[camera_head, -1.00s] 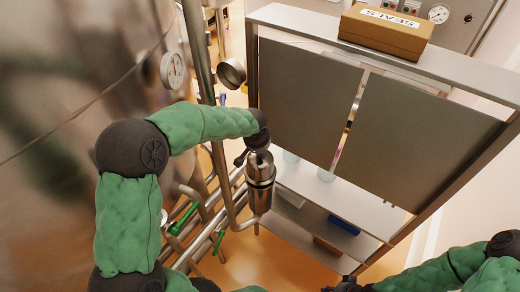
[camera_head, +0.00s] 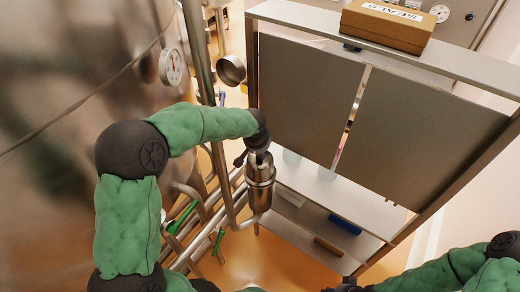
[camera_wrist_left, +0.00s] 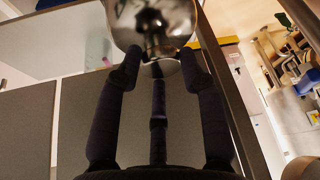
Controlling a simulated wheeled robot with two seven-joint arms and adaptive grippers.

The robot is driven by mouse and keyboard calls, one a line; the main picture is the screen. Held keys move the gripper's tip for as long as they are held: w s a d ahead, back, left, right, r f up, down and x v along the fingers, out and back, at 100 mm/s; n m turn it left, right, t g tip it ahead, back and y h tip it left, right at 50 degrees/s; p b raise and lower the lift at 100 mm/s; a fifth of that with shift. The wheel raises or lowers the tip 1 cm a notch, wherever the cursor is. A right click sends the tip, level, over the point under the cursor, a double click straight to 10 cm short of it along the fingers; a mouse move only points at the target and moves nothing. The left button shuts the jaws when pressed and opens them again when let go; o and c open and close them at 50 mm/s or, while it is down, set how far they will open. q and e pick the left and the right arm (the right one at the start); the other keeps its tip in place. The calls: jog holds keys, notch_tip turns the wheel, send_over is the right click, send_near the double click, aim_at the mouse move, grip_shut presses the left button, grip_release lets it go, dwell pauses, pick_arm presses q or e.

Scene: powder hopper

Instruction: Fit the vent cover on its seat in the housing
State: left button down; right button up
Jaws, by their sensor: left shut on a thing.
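The fingers and wrist hide much of this piece in the head view. I cannot tell whether it touches the cylinder or where the seat's rim lies. My right gripper (camera_head: 345,285) is partly cut off at the bottom edge, and its jaws are unclear.
A steel rack with two grey panels (camera_head: 310,100) stands to the right of the cylinder. A brown SEALS box (camera_head: 386,27) lies on its top. A large steel vessel (camera_head: 75,60) with a gauge (camera_head: 171,66) fills the left. Pipes with green handles (camera_head: 183,217) run below.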

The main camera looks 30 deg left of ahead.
pick_arm(q)
jog(key=shift+f, duration=0.15)
dwell(0.4)
jog(key=shift+f+b, duration=0.4)
jog(key=shift+b, duration=0.3)
jog(key=c, duration=0.7)
grip_release()
jog(key=shift+f, duration=0.1)
jog(key=v, duration=1.2)
jog(key=shift+d, duration=0.1)
